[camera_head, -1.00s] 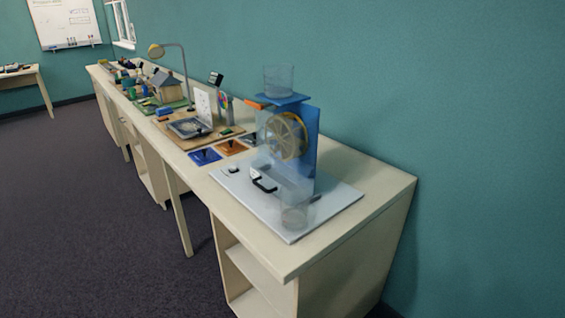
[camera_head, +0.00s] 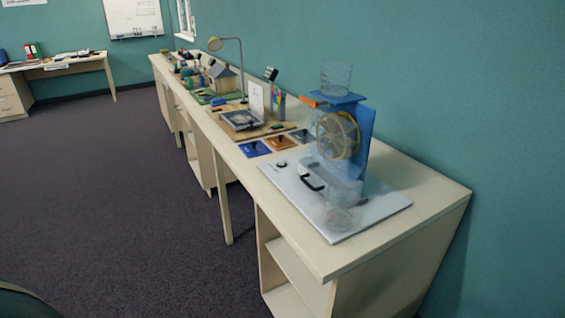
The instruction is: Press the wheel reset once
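The wheel apparatus stands on a pale grey base plate (camera_head: 385,207) near the close end of the long bench. A yellowish spoked wheel (camera_head: 338,135) is mounted in front of a blue upright panel (camera_head: 362,140), with a clear cup (camera_head: 336,78) on a blue shelf above. I cannot tell which part is the wheel reset. Neither gripper shows in view.
Another table (camera_head: 75,66) stands at the far left. Dark carpet (camera_head: 110,180) on the left is clear.

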